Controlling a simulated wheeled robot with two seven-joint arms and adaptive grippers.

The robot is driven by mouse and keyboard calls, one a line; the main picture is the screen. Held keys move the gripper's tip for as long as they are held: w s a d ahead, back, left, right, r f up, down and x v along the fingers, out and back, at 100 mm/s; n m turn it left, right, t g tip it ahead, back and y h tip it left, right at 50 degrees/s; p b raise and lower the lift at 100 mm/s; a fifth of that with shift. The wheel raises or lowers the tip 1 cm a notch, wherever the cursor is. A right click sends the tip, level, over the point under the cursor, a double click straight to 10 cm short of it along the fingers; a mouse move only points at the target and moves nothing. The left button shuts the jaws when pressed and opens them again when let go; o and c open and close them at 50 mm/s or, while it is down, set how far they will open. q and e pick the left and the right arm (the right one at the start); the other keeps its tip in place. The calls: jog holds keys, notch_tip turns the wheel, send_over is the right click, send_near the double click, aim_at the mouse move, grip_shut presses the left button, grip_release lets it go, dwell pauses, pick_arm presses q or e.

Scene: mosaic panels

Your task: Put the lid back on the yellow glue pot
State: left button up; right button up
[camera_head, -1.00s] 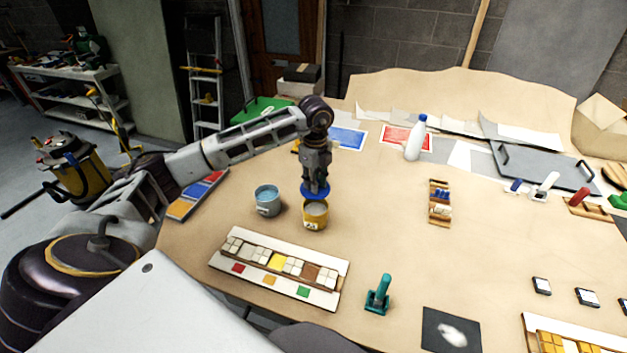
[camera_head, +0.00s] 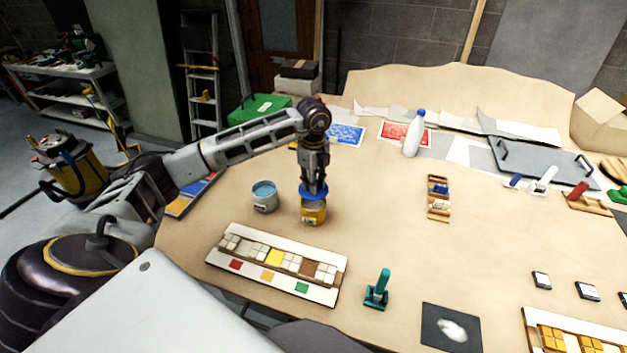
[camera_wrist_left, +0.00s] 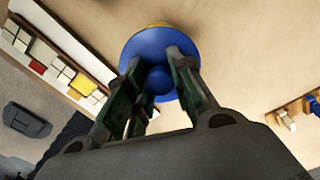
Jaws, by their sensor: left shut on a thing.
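The yellow glue pot (camera_head: 313,214) stands upright on the table. A blue lid (camera_head: 314,196) is over its mouth and hides the opening. I cannot tell whether the lid is fully seated or just above the rim. My left gripper (camera_head: 313,185) points down and is shut on the lid's knob. In the left wrist view the round blue lid (camera_wrist_left: 152,52) with its knob (camera_wrist_left: 158,80) sits between the fingers of my left gripper (camera_wrist_left: 160,85). Only a thin yellow edge of the pot (camera_wrist_left: 158,24) shows past the lid. My right gripper is not in view.
An open blue pot (camera_head: 264,197) stands close to the left of the yellow pot. A mosaic panel (camera_head: 225,258) lies in front, with a teal tool (camera_head: 377,290) at its right. A white bottle (camera_head: 412,135) stands farther back.

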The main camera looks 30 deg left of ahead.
pick_arm(q)
jog(key=shift+f+b, duration=0.45)
jog(key=shift+f, duration=0.45)
jog(key=shift+f+b, duration=0.7)
jog(key=shift+f, duration=0.45)
jog(key=shift+f, duration=0.15)
dwell(1.0)
dwell(0.4)
jog(key=o, duration=0.9)
